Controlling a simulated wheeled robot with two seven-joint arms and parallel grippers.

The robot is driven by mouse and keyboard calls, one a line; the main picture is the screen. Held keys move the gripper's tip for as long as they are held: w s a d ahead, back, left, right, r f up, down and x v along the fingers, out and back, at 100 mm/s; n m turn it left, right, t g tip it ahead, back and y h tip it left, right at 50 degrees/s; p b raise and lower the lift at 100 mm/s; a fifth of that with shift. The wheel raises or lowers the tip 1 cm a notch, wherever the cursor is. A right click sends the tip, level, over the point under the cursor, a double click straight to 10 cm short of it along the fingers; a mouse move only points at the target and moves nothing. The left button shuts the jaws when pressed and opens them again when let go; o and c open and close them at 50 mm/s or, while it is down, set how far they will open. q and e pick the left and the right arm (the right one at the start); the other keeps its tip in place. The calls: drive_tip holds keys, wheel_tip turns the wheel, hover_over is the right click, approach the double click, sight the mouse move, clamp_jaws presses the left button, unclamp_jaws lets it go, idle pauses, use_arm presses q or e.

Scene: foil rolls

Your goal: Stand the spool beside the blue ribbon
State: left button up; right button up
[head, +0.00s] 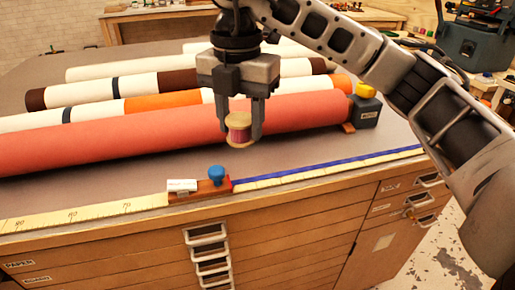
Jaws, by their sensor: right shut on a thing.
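My right gripper (240,132) points down over the front part of the cabinet top. It is shut on the spool (239,136), which has pale wooden ends and pink-red thread, and holds it between its fingertips, seemingly above the surface. One round end of the spool faces the camera. The blue ribbon (330,169) lies along the front edge, to the right of and nearer than the spool. Its left end meets a small wooden block with a blue knob (216,175). My left gripper is not in view.
A large red-orange roll (130,142) lies right behind the gripper, with white, orange and brown rolls (120,88) beyond. A dark block with a yellow top (366,108) stands at the right. A measuring tape (80,217) runs along the front edge. Grey surface at front left is bare.

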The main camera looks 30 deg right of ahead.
drive_tip(key=w+d+f+p, duration=0.1)
drive_tip(key=w+d+f, duration=0.2)
drive_tip(key=d, duration=0.3)
hover_over(278, 159)
drive_tip(key=a, duration=0.1)
drive_tip(key=f, duration=0.5)
drive_tip(key=shift+s+p, duration=0.25)
drive_tip(key=shift+p, duration=0.1)
drive_tip(key=f, duration=0.2)
drive_tip(key=d+f+p, duration=0.1)
drive_tip(key=f, duration=0.1)
drive_tip(key=shift+w, duration=0.25)
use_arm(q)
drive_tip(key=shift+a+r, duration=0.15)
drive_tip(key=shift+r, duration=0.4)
use_arm(e)
drive_tip(key=shift+f, duration=0.15)
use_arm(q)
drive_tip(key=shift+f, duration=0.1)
use_arm(e)
drive_tip(key=shift+f, duration=0.1)
drive_tip(key=shift+f, duration=0.15)
drive_tip(key=o, duration=0.9)
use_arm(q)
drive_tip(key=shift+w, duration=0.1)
use_arm(e)
drive_tip(key=shift+o, duration=0.3)
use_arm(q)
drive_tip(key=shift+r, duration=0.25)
